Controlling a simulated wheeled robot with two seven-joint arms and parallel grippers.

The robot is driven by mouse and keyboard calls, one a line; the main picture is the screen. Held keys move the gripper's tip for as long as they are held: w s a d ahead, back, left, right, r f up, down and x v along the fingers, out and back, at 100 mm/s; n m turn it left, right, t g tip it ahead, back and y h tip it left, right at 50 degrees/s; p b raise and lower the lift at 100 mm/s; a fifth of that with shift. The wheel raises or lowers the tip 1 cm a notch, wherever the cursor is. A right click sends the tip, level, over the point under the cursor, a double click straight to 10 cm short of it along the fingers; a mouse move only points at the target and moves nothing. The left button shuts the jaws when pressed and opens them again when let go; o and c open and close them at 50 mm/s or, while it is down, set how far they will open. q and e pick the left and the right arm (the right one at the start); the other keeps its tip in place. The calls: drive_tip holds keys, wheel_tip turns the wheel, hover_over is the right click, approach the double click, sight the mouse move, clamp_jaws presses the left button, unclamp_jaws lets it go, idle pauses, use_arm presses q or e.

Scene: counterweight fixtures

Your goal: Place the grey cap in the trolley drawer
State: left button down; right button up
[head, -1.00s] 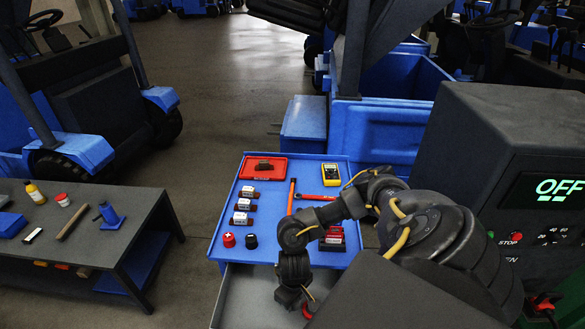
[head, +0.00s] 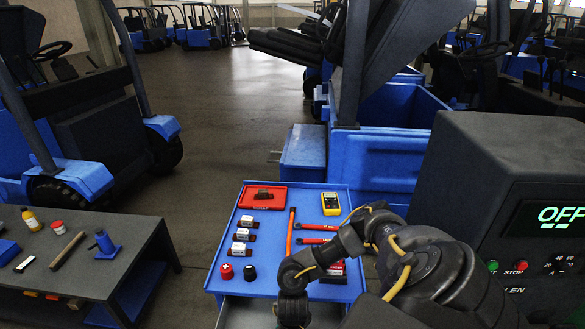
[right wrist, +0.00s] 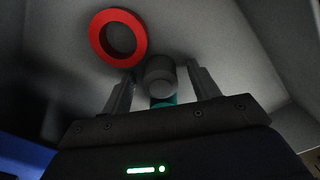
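In the right wrist view a small grey cylinder, which looks like the grey cap (right wrist: 160,74), sits between the two fingers of my right gripper (right wrist: 162,84). Gaps show on both sides of it, so the fingers are open and apart from it. A teal piece (right wrist: 163,101) shows just below it. In the head view the trolley drawer (head: 240,316) is pulled open under the blue trolley top (head: 225,245), cut off by the lower edge. My right arm reaches down over the drawer; its gripper is out of that view. My left gripper is not in view.
A red ring (right wrist: 118,38) lies on the pale surface beside the fingers. The trolley top carries a red tray (head: 244,198), a yellow meter (head: 330,203), a hammer (head: 290,232), a red cap (head: 226,271) and a black cap (head: 249,272). A control box (head: 480,165) stands right.

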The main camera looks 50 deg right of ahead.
wheel_tip(320, 180, up, 12)
drive_tip(key=p, duration=0.2)
drive_tip(key=shift+r, duration=0.15)
idle(0.8)
